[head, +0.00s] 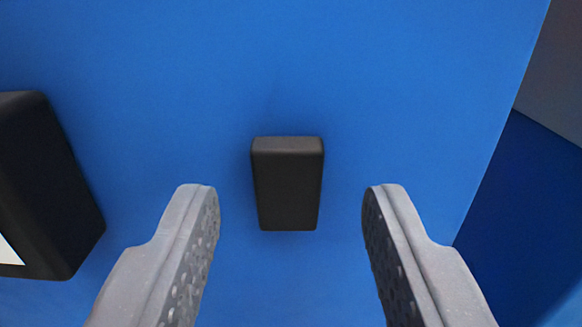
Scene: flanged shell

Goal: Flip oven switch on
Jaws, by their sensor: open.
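A small black rectangular block (288,185), which looks like the switch, stands out from a flat blue panel (400,70) in the middle of the head view. My gripper (289,200) is open, with one grey finger on each side of the block. There is a clear gap between each finger and the block, and neither finger seems to touch it. I cannot tell how far the fingertips are from the panel, or whether the switch is on or off.
A larger black box-shaped part (45,190) with a white patch juts from the panel at the left edge. The panel ends at a slanting edge on the right, beyond which are a grey surface (560,75) and a darker blue area (525,200).

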